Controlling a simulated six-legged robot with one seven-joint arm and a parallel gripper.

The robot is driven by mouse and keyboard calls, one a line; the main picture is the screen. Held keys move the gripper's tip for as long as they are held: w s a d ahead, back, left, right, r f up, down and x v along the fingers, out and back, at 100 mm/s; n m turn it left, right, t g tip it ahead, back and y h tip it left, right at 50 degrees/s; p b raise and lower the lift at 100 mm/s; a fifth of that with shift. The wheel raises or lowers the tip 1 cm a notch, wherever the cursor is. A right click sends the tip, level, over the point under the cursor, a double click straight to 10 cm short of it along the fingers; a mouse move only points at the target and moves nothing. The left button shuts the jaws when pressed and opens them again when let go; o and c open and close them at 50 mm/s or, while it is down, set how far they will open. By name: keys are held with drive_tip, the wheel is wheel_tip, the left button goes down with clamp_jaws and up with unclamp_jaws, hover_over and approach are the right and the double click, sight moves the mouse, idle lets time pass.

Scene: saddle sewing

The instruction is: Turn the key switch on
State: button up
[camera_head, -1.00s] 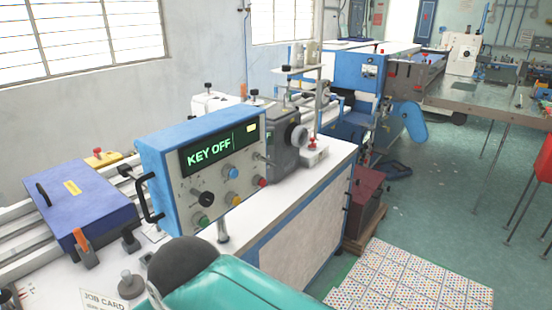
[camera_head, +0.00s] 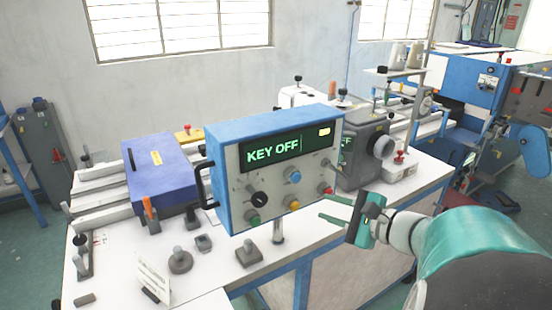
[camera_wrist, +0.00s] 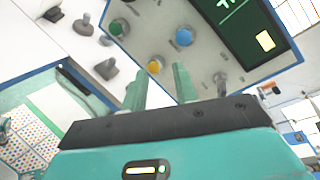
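The blue control box (camera_head: 235,140) stands on the white bench, with its display (camera_head: 272,150) reading "KEY OFF". A small grey metal piece, probably the key switch (camera_head: 325,163), sits at the right of the panel under the display. It also seems to show in the wrist view (camera_wrist: 220,80), right of my fingers. My gripper (camera_head: 324,205) is open and empty, in front of the panel's lower right and below that piece. In the wrist view my two fingers (camera_wrist: 158,82) are apart and point at the panel.
A black knob (camera_head: 258,199) and blue (camera_head: 293,175), yellow (camera_head: 293,205), green (camera_head: 253,217) and red (camera_head: 326,191) buttons crowd the panel. A grey machine (camera_head: 362,150) stands close on the right. A purple-blue box (camera_head: 160,180) lies on the left.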

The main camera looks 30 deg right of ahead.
sight(336, 171)
drive_tip(key=s+d+r+m+t+h, duration=0.1)
drive_tip(key=d+m+t+h, duration=0.15)
drive_tip(key=d, duration=0.25)
drive_tip(key=s+d+m+t+h, duration=0.1)
drive_tip(key=s+d+m+h, duration=0.15)
drive_tip(key=d, duration=0.35)
drive_tip(key=shift+g, duration=0.25)
drive_tip(key=w, duration=0.4)
drive_tip(key=w+a, duration=0.1)
drive_tip(key=w, duration=0.9)
drive_tip(key=shift+a+r, duration=0.1)
drive_tip(key=shift+a, duration=0.05)
clamp_jaws()
